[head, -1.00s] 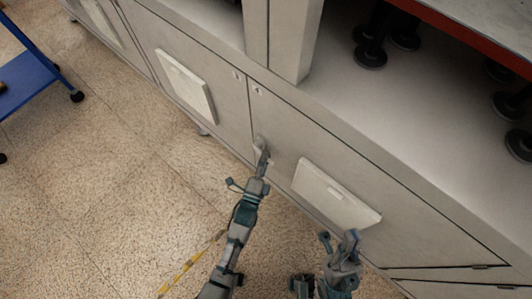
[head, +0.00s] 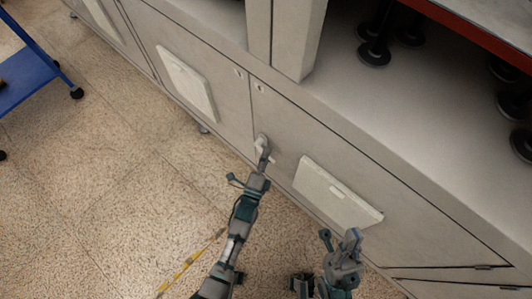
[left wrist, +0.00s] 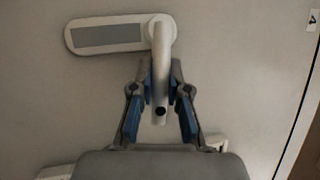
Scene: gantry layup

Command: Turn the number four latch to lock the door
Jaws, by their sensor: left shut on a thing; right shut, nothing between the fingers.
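The latch (head: 262,141) is a pale grey handle on the cabinet door, close to the seam between two doors. In the left wrist view its mounting plate (left wrist: 105,34) lies across the door, and its round lever (left wrist: 161,55) runs down from the plate's right end. My left gripper (head: 264,160) is at the latch, and its two fingers (left wrist: 161,82) are shut on the lever, one on each side. The cabinet door (head: 288,118) looks flush with its neighbour. My right gripper (head: 342,246) is shut and empty, in front of the lower cabinet, away from the latch.
A small number 4 label (left wrist: 313,20) shows near a dark seam. A raised white panel (head: 337,192) sits right of the latch, another (head: 187,82) on the neighbouring door. A blue cart (head: 35,75) stands far left. The speckled floor (head: 120,190) before the cabinet is mostly clear.

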